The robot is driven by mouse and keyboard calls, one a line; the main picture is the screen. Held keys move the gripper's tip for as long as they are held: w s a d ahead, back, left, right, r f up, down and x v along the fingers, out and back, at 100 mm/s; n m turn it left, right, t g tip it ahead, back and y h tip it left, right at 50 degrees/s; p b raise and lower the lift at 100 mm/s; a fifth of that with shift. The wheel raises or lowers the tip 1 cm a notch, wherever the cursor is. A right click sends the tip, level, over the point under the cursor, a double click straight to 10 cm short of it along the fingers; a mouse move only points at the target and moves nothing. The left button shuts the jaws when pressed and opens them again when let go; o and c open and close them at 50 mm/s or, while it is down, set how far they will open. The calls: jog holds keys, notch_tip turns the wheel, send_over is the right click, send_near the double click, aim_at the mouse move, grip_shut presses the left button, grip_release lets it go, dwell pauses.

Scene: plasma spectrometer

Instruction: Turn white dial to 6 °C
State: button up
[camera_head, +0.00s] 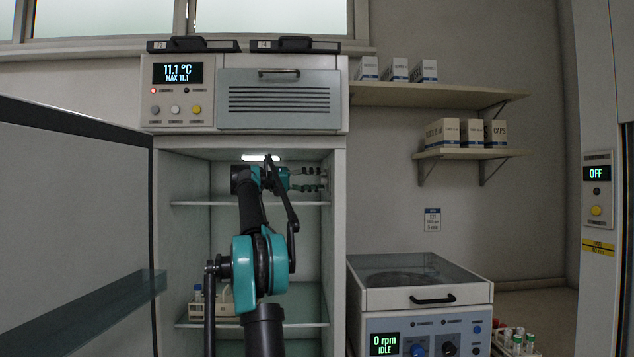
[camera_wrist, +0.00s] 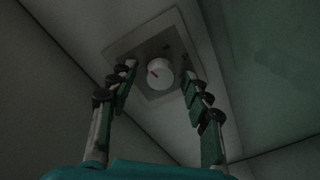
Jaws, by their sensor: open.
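In the head view my gripper (camera_head: 318,180) reaches to the right inside the cabinet, near the right inner wall above the upper shelf. The display (camera_head: 181,73) on top of the cabinet reads 11.1 °C, with MAX 11.1 below it.
The cabinet door (camera_head: 75,220) stands open at the left. The upper shelf (camera_head: 190,203) lies below my gripper, and a rack of small bottles (camera_head: 212,302) stands on the lower shelf. A centrifuge (camera_head: 420,300) stands at the right, outside the cabinet.

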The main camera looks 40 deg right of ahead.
jog(key=shift+c, duration=0.6)
grip_shut()
jog(key=shift+n, duration=2.8)
jog(key=shift+o, duration=0.6)
grip_release()
